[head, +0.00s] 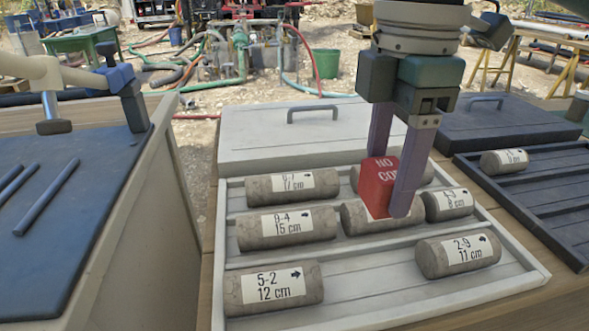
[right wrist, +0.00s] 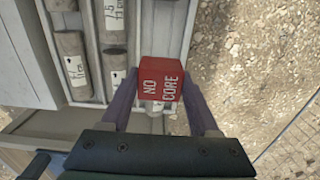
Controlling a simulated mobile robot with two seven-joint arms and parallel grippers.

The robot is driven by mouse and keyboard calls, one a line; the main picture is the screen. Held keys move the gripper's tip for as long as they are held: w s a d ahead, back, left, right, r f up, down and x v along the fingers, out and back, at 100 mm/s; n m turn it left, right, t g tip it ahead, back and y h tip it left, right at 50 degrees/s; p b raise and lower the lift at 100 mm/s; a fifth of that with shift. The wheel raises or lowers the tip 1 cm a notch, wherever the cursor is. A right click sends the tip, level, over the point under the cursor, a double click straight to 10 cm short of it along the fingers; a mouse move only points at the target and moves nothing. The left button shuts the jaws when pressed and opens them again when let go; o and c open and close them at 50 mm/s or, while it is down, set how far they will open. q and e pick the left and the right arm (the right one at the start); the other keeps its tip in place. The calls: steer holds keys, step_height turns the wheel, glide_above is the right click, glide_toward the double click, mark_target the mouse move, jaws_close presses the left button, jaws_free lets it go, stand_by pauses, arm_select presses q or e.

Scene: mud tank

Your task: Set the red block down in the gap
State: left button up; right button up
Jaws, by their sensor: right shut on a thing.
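My right gripper (head: 390,188) is shut on the red block (head: 378,182), marked "NO CORE". In the right wrist view the block (right wrist: 162,78) sits between the two fingers. The front row has a bare stretch (head: 370,280) between the "5-2 12 cm" core (head: 273,289) and the "2-9 11 cm" core (head: 458,255). I cannot tell whether the block touches anything below. My left gripper is not in view.
Other cores, such as the "9-4 15 cm" core (head: 287,228) and the 17 cm core (head: 291,187), fill the rows behind. A pale lid (head: 250,140) lies behind the tray. A dark tray (head: 540,200) stands right, a blue-topped bench (head: 60,230) left.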

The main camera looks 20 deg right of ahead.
steer(key=b, duration=0.3)
glide_above(363, 283)
step_height(363, 283, down, 10)
steer(key=shift+f, duration=0.2)
step_height(363, 283, down, 4)
steer(key=shift+r+b, duration=0.2)
steer(key=shift+b, duration=0.3)
steer(key=shift+f, duration=0.2)
steer(key=shift+f, duration=0.15)
steer(key=o, duration=1.1)
steer(key=shift+c, duration=0.2)
